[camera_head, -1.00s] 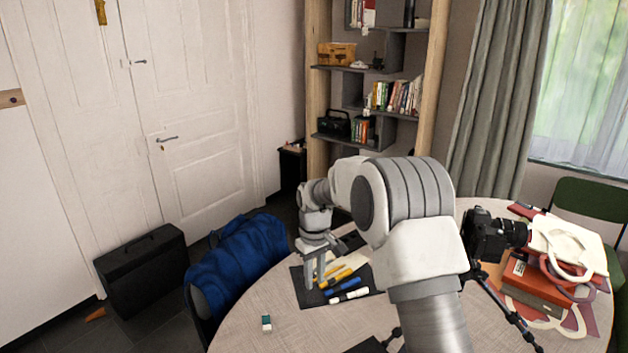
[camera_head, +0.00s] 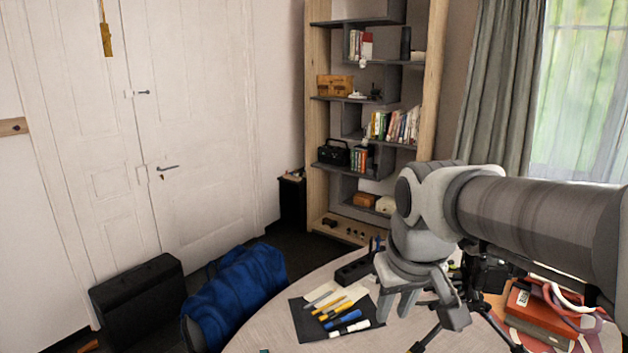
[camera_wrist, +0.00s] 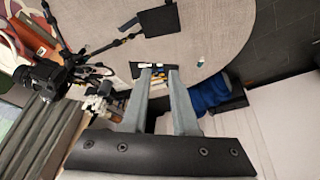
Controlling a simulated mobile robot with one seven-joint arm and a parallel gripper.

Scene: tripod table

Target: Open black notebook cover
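A flat black rectangle (camera_wrist: 158,21), which may be the notebook, lies on the table at the top of the wrist view. It looks closed, but I cannot make out its cover or edges. It does not show in the head view. My gripper (camera_head: 422,308) is open and empty, above the table to the right of the black mat with pens. In the wrist view the two fingers (camera_wrist: 158,78) are spread apart and point toward the table, with the mat (camera_wrist: 136,71) beyond their tips.
The black mat (camera_head: 309,331) carries several yellow, blue and white pens. A camera on a tripod (camera_wrist: 45,75) stands close to my gripper, its legs spread over the round table (camera_wrist: 215,30). Red books (camera_head: 520,300) lie at the right.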

